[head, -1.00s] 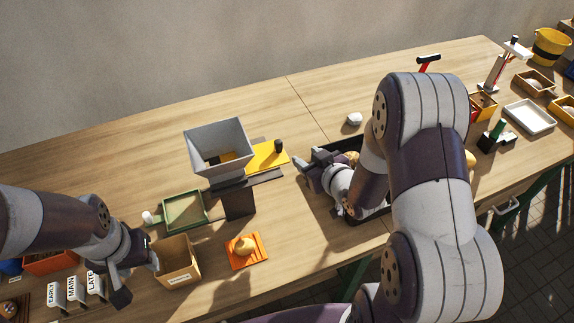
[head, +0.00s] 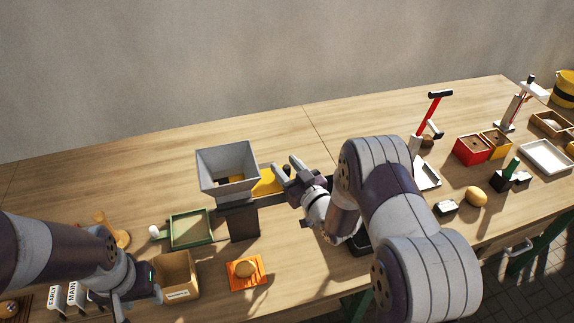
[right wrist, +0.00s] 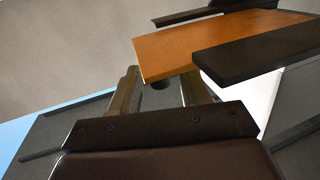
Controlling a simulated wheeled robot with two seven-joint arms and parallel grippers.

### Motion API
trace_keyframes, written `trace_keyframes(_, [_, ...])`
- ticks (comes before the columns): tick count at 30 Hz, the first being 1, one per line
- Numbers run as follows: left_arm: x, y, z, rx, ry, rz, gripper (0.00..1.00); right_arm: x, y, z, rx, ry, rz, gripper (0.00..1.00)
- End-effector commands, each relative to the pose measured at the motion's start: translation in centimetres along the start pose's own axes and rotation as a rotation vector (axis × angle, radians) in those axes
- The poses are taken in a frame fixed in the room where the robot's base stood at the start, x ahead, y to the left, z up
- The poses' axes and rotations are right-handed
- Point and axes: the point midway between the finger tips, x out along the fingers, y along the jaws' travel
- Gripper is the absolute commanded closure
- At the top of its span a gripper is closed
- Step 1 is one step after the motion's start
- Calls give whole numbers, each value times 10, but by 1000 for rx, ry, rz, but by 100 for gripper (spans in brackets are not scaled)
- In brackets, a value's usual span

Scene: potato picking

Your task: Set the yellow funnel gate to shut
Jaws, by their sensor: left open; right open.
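The grey funnel (head: 228,168) stands on a dark stand left of centre in the head view. Its yellow gate (head: 266,182) is a flat plate sticking out to the right from under the funnel; some yellow also shows inside the funnel. My right gripper (head: 288,168) is open at the gate's outer end and partly hides it. In the right wrist view, the gate plate (right wrist: 190,48) lies just beyond the open fingers (right wrist: 162,92). A dark round piece, apparently its knob (right wrist: 160,84), shows between them. My left gripper (head: 138,298) is open beside the cardboard box.
A green-rimmed tray (head: 190,229) and a cardboard box (head: 178,275) stand left of the funnel stand. A potato (head: 245,268) lies on an orange plate (head: 235,283) in front. Dark rails (right wrist: 262,48) run beside the gate. The table behind the funnel is clear.

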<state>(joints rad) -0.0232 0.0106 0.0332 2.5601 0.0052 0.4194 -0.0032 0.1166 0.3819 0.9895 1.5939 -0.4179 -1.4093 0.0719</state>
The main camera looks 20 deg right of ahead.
Motion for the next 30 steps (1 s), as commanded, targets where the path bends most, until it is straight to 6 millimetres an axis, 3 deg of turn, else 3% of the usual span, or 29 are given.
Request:
trace_keyframes(8, [0, 0, 0, 0, 0, 0, 51, 2, 0, 0, 0, 0, 0, 54])
trace_keyframes(12, [0, 0, 0, 0, 0, 0, 51, 2, 0, 0, -1, 0, 0, 99])
trace_keyframes(17, [0, 0, 0, 0, 0, 0, 51, 3, -2, 0, -1, 0, -1, 100])
trace_keyframes(24, [7, 0, 1, 0, 0, 0, 51, 13, -37, 1, -2, 2, -3, 100])
trace_keyframes(30, [7, 0, 1, 0, 0, 0, 51, 14, -45, 0, -1, 1, -2, 100])
